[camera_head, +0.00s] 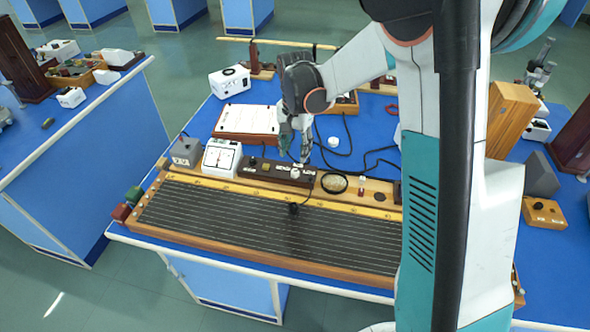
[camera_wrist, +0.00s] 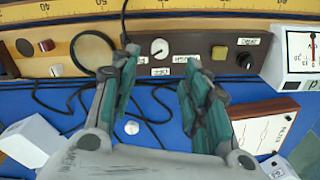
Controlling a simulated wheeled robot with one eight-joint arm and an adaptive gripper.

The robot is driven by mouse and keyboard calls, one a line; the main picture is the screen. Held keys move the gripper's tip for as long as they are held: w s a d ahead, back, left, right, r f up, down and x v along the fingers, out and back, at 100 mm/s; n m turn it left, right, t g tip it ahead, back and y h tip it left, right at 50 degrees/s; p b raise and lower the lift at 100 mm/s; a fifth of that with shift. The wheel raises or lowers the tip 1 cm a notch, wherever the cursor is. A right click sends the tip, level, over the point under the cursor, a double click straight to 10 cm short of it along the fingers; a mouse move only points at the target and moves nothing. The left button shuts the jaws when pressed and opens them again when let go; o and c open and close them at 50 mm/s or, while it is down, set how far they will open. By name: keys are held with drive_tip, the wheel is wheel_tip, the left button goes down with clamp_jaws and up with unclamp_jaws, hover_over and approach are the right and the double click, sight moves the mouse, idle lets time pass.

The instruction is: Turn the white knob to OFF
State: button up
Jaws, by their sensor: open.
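The white knob (camera_wrist: 159,47) is round with a small dark mark. It sits on a dark brown panel (camera_wrist: 213,50) and shows between my fingertips in the wrist view. Small white labels (camera_wrist: 161,71) lie around it; their words are too small and inverted to read surely. My gripper (camera_wrist: 158,72) is open, with one finger on each side of the knob in the picture. I cannot tell whether either finger touches it.
A black knob (camera_wrist: 244,61) is on the same panel. A magnifier ring (camera_wrist: 93,52) stands beside the panel. A white meter (camera_head: 222,157) and grey box (camera_head: 187,151) stand to the left. A long wire board (camera_head: 250,222) lies in front. Black cables cross the blue bench behind.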

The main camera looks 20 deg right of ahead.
sight(295, 171)
wheel_tip(295, 171, down, 8)
drive_tip(key=shift+b, duration=1.05)
clamp_jaws()
